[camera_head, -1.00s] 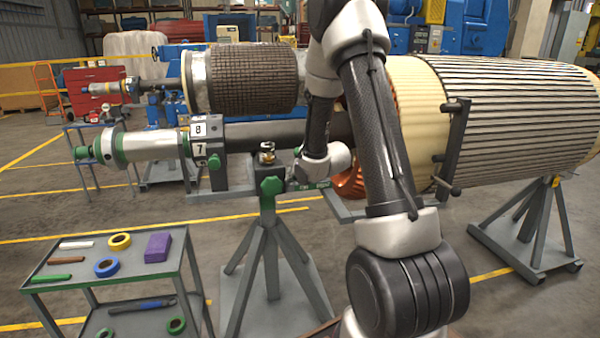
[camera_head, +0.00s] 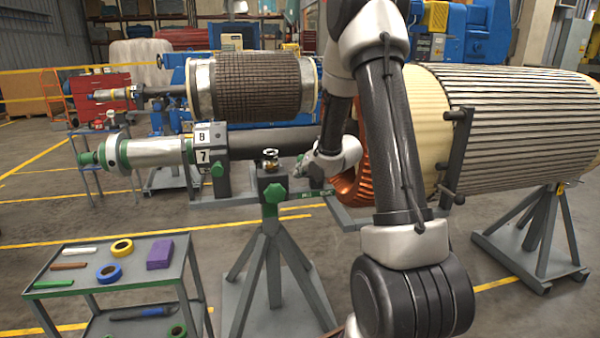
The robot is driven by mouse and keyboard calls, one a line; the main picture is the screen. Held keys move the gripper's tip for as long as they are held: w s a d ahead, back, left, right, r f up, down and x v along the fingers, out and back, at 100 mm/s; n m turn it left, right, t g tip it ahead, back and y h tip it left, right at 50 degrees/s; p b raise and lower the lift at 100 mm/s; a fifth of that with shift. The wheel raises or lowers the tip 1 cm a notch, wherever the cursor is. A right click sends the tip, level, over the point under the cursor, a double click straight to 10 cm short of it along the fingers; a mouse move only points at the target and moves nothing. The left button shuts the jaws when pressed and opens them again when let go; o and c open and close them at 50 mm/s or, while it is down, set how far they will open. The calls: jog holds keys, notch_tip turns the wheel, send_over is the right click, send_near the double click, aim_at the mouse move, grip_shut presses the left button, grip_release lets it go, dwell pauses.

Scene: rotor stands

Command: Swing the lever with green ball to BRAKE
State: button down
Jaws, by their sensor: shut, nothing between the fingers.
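A grey stand (camera_head: 268,240) stands at the centre, with a green star-shaped knob (camera_head: 276,193) on its side and a brass-coloured piece (camera_head: 270,160) on top. My gripper (camera_head: 303,168) is small and dark in this view, just right of the stand head. It is shut and holds nothing. Whether it touches anything there cannot be told. A green strip (camera_head: 318,193) shows just below it; its lettering is too small to read. I cannot clearly pick out the lever with the green ball or a BRAKE mark. My arm hides part of the area to the right.
A long shaft (camera_head: 155,152) with a block (camera_head: 210,160) marked 8 and 7 lies behind the stand. A large ribbed rotor (camera_head: 530,130) fills the right. A tool cart (camera_head: 65,300) stands at front left. Floor between cart and stand is narrow.

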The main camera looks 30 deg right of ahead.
jog(key=shift+d+r, duration=0.15)
jog(key=shift+r, duration=0.05)
jog(key=s+d+r+m+t+y, duration=0.2)
jog(key=d+r+m+y, duration=0.1)
jog(key=d, duration=0.4)
jog(key=shift+d+m+t+y, duration=0.2)
jog(key=shift+m+t+y, duration=0.1)
jog(key=shift+m+y, duration=0.15)
dwell(0.3)
jog(key=shift+s, duration=0.1)
dwell(0.4)
